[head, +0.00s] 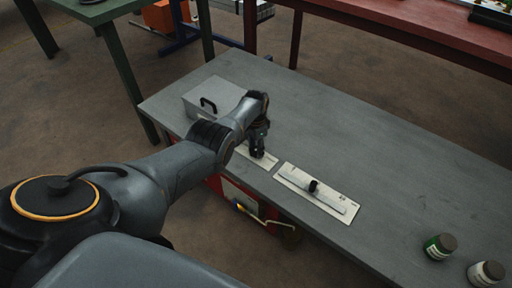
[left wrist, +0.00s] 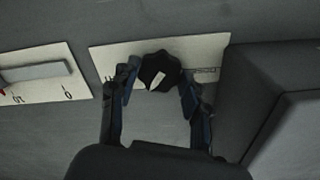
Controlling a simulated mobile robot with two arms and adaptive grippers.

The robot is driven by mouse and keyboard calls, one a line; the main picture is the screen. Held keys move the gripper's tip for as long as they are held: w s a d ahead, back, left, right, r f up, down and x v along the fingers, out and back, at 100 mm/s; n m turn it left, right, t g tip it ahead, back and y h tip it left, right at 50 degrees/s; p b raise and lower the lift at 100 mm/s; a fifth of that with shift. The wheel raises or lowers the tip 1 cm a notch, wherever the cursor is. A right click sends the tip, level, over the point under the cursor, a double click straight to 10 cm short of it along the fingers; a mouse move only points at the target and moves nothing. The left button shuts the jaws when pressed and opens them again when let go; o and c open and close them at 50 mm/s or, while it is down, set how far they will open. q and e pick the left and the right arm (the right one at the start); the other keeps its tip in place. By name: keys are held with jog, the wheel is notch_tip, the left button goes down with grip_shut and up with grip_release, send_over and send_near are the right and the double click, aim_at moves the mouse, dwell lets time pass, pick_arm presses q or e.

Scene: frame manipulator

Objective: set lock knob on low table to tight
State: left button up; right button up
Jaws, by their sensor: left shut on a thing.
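The lock knob (left wrist: 160,70) is a dark round knob with a pale pointer mark, mounted on a cream label plate (left wrist: 210,50). In the left wrist view my left gripper (left wrist: 160,82) has its two fingers on either side of the knob and is shut on it. In the head view my left gripper (head: 257,150) comes down over the plate and hides the knob. The plate lies on the grey low table (head: 360,140). The lettering on the plate is too small to read. My right gripper is not in view.
A second plate with a slider (head: 316,187) lies just right of the knob plate. A grey box with a black handle (head: 215,95) stands behind and left. A green-labelled jar (head: 440,246) and another jar (head: 486,273) stand at the lower right. The table's middle is clear.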

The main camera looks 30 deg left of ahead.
pick_arm(q)
jog(key=m, duration=0.2)
jog(key=shift+s+m, duration=0.1)
jog(key=shift+m, duration=0.3)
jog(key=m, duration=0.2)
jog(key=shift+m, duration=1.3)
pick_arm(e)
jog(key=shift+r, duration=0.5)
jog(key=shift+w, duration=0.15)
pick_arm(q)
jog(key=o, duration=1.1)
jog(key=shift+o, duration=0.2)
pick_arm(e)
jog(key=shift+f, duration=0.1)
